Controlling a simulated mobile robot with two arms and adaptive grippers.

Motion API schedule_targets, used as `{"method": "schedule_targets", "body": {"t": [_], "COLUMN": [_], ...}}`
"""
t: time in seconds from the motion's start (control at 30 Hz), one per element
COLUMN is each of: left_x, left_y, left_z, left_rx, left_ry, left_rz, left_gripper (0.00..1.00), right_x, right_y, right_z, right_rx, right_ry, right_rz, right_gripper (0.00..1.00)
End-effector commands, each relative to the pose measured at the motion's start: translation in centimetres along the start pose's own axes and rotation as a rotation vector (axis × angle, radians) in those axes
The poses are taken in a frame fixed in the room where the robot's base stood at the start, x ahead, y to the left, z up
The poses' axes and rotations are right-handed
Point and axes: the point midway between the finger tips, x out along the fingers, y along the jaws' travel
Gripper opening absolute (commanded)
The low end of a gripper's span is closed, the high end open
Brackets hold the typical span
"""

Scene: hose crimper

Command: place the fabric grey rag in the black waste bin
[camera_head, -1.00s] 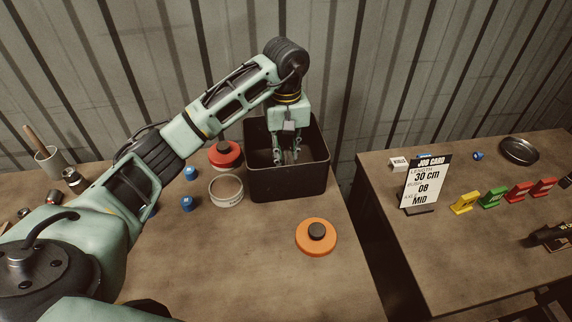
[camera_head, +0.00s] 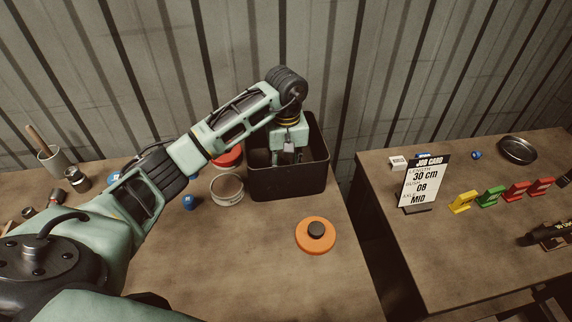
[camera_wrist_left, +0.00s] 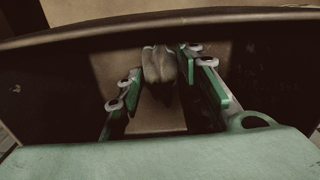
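The black waste bin (camera_head: 290,184) stands at the back of the left table. My left gripper (camera_wrist_left: 160,65) reaches down inside it; in the head view its fingers are hidden behind the bin's front wall. In the left wrist view a bunched grey piece of cloth, the fabric grey rag (camera_wrist_left: 158,68), sits between the two fingertips, which appear to press on it from both sides. The bin's dark walls (camera_wrist_left: 265,85) surround the gripper. The rag is not visible in the head view. My right gripper is not in view.
A red-lidded item (camera_head: 230,157), a round tin (camera_head: 227,188) and an orange disc (camera_head: 316,235) are near the bin. A job card (camera_head: 425,184) and several coloured blocks (camera_head: 489,197) are on the right table.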

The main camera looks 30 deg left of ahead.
Motion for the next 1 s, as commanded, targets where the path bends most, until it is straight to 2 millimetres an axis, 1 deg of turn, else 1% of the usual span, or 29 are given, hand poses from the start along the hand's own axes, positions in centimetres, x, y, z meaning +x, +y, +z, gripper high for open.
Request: {"method": "schedule_targets", "body": {"t": [0.03, 0.07, 0.33, 0.47, 0.5, 0.57, 0.67, 0.83, 0.9, 1.0], "left_x": [0.0, 0.0, 0.0, -0.5, -0.8, -1.7, -3.8, -7.8, -9.2, -10.7], "left_y": [0.0, 0.0, 0.0, 0.0, 0.1, 0.1, 0.1, 0.0, 0.0, 0.0], "left_z": [0.0, 0.0, 0.0, 0.0, -0.1, -0.1, -0.2, -0.1, -0.2, -0.1], "left_rx": [0.0, 0.0, 0.0, 0.0, 0.0, 0.0, 0.0, -0.001, -0.001, -0.001], "left_ry": [0.0, 0.0, 0.0, 0.0, 0.003, 0.005, 0.007, 0.006, 0.005, 0.004], "left_rz": [0.0, 0.0, 0.0, 0.0, 0.002, 0.003, 0.003, 0.003, 0.001, 0.001], "left_gripper": [0.41, 0.43, 0.43, 0.43, 0.43, 0.43, 0.43, 0.43, 0.43, 0.43], "right_x": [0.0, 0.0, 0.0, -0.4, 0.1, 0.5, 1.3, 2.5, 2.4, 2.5], "right_y": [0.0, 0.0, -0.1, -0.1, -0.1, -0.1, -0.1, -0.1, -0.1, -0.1], "right_z": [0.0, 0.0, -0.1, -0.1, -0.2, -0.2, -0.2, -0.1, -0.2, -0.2], "right_rx": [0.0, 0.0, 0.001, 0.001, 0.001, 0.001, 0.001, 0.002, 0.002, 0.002], "right_ry": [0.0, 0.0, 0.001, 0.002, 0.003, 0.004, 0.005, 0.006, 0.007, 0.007], "right_rz": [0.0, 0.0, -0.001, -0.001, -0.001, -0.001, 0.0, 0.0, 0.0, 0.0], "right_gripper": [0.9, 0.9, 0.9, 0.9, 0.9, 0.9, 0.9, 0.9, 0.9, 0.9]}}
